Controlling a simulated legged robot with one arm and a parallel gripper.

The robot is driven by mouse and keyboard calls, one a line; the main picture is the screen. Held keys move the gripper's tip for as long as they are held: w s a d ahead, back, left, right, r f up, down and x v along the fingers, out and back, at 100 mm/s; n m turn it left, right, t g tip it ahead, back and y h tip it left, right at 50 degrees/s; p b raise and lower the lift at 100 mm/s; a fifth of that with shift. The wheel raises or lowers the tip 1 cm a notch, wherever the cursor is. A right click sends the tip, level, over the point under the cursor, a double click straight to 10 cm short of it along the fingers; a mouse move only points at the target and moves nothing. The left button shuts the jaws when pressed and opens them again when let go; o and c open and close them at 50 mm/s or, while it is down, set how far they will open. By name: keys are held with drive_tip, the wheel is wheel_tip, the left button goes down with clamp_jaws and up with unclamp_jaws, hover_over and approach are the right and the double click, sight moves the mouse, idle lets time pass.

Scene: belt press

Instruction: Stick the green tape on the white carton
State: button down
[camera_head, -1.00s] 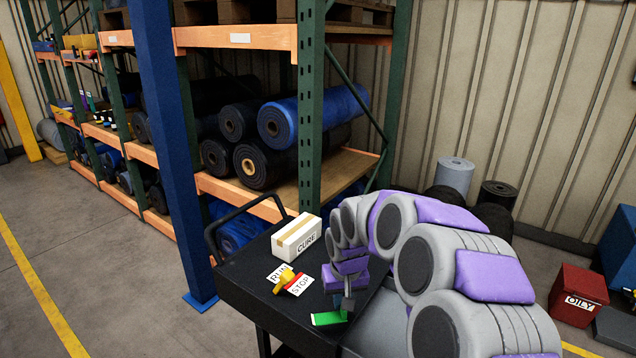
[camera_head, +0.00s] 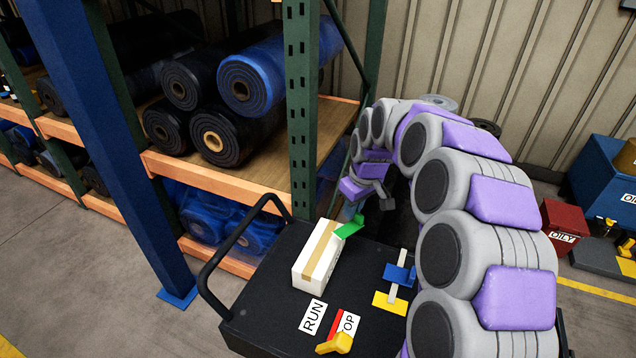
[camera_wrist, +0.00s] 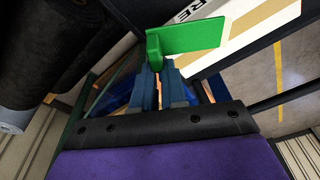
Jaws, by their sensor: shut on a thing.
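The white carton (camera_head: 308,270) stands on the black cart top, with a tan strip along its top. It also shows in the wrist view (camera_wrist: 215,59), partly behind the green tape. The green tape (camera_head: 349,227) is a flat green piece with a grip tab, held over the carton's far right corner. In the wrist view the tape (camera_wrist: 200,38) overlaps the carton's top; I cannot tell whether they touch. My gripper (camera_wrist: 157,80) is shut on the tape's tab. In the head view my gripper (camera_head: 361,215) is small and partly hidden.
The black cart (camera_head: 262,311) has a bent handle (camera_head: 205,270) at left. A RUN card (camera_head: 312,317), a STOP card (camera_head: 347,322) with a yellow tab, and a blue piece (camera_head: 397,274) lie near the carton. A green rack post (camera_head: 301,120) rises behind.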

drive_tip(key=w+a+r+n+y+p, duration=0.1)
drive_tip(key=a+r+n, duration=0.2)
drive_tip(key=a+n, duration=0.15)
drive_tip(key=n, duration=0.1)
hover_over(322, 221)
drive_tip(key=a, duration=0.1)
drive_tip(key=d, duration=0.3)
drive_tip(key=shift+s+f, duration=0.25)
drive_tip(key=shift+f, duration=0.35)
drive_tip(key=a+f, duration=0.2)
drive_tip(key=f, duration=0.1)
drive_tip(key=shift+a+f+b, duration=0.1)
drive_tip(key=shift+a+b, duration=0.2)
drive_tip(key=shift+b, duration=0.05)
drive_tip(key=shift+d+f, duration=0.15)
drive_tip(key=shift+f, duration=0.15)
drive_tip(key=shift+d+f, duration=0.15)
drive_tip(key=shift+d, duration=0.15)
drive_tip(key=shift+d+f, duration=0.1)
drive_tip(key=shift+d, duration=0.6)
drive_tip(key=shift+a+f, duration=0.1)
drive_tip(key=shift+a, duration=0.9)
drive_tip(key=shift+d, duration=0.8)
drive_tip(key=shift+a+f, duration=0.4)
drive_tip(key=shift+a, duration=0.25)
drive_tip(key=shift+d, duration=0.5)
